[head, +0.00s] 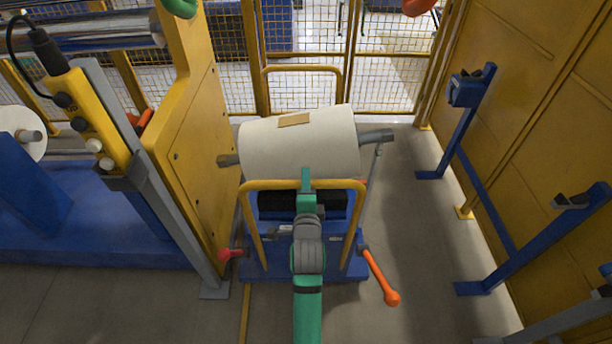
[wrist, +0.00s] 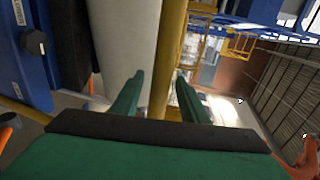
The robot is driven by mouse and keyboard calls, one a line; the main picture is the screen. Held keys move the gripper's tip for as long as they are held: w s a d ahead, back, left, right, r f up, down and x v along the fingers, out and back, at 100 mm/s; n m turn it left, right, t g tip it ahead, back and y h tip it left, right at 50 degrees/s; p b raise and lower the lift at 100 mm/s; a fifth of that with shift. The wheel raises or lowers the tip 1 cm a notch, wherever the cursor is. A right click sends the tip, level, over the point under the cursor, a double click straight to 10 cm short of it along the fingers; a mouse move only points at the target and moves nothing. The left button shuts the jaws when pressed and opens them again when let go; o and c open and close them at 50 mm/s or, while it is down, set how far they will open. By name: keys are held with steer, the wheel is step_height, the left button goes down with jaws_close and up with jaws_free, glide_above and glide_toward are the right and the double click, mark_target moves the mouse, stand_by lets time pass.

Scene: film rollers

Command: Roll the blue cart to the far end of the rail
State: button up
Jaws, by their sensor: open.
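The blue cart (head: 340,268) stands on the floor in the middle of the head view and carries a large cream roll (head: 300,145) on a grey shaft. A yellow handle bar (head: 270,185) crosses its near side, in front of the roll. My green gripper (head: 306,182) is over the middle of this bar. In the wrist view the bar (wrist: 166,85) runs between the two open fingers of my gripper (wrist: 160,82), with the roll (wrist: 122,45) beside it. I see space at the fingers and cannot tell whether either touches the bar.
A yellow machine panel (head: 190,160) and a grey post (head: 165,215) stand close on the left. Blue stands (head: 470,180) line the yellow wall at right. A mesh fence (head: 385,65) closes the back. An orange lever (head: 380,278) sticks out from the cart's right side.

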steer(key=shift+w+f, duration=0.2)
steer(key=shift+w, duration=0.8)
steer(key=shift+w+f, duration=0.15)
steer(key=shift+w, duration=0.85)
jaws_close()
